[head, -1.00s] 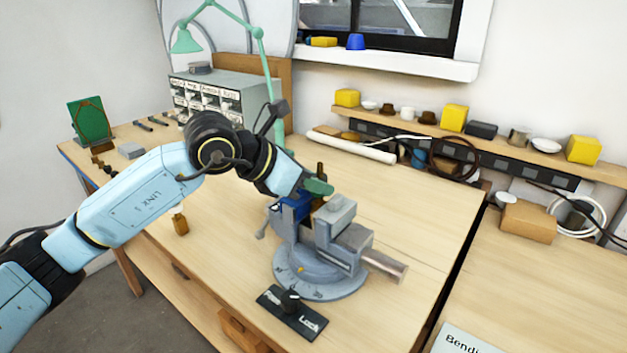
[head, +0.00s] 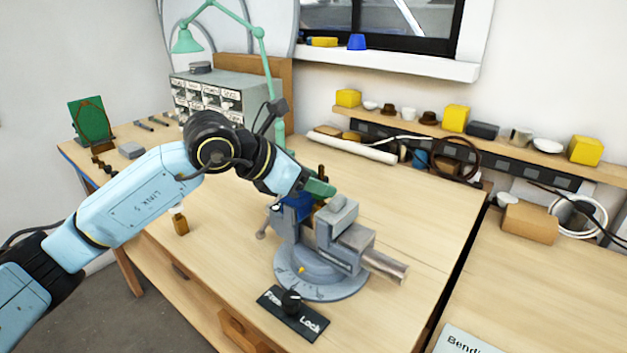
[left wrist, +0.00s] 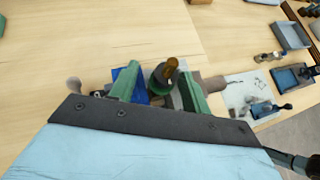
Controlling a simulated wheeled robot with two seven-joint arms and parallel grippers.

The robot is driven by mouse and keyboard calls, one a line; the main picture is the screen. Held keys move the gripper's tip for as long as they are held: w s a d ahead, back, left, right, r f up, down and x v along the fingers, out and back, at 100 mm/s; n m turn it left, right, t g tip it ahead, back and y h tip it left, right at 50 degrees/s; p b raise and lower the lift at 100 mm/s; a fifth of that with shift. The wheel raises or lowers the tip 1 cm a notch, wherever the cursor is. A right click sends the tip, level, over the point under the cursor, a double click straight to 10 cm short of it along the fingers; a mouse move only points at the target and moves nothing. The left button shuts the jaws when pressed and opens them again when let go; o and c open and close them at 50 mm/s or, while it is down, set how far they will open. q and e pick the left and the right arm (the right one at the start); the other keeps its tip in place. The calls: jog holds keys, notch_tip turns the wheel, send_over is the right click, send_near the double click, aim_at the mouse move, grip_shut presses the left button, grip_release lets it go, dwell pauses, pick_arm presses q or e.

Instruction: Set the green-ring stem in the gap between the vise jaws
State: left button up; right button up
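The green-ring stem (head: 321,171) stands upright at the gap of the vise (head: 322,276), its brown top showing above my left fingers. In the left wrist view the stem (left wrist: 168,71) has a dark green band lower down. My left gripper (left wrist: 160,88) is at the stem, with one green finger on each side. A gap shows between the left finger and the stem; the right finger is close to it. The gripper also shows in the head view (head: 318,188). The blue jaw (head: 293,211) and grey jaw (head: 341,212) flank the gap. The stem's foot is hidden.
A dark plate with a knob (head: 290,299) lies in front of the vise. A small brown piece (head: 180,224) stands left of it on the bench. The drawer cabinet (head: 210,95) and green lamp (head: 262,55) are behind.

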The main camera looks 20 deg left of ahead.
pick_arm(q)
jog(key=shift+s+d+f, duration=0.3)
jog(key=shift+f, duration=0.15)
jog(key=v, duration=1.3)
jog(key=shift+a+r+b, duration=0.3)
jog(key=shift+a+r, duration=0.05)
jog(key=shift+r, duration=0.2)
pick_arm(e)
jog(key=shift+d+f, duration=0.3)
jog(key=shift+f, duration=0.05)
pick_arm(q)
jog(key=shift+w, duration=0.15)
jog(key=s+a+r+p, duration=0.1)
jog(key=s+a+r, duration=0.2)
jog(key=r, duration=0.3)
jog(key=shift+s+a+r, duration=0.2)
jog(key=shift+s, duration=0.15)
pick_arm(e)
jog(key=shift+r, duration=0.65)
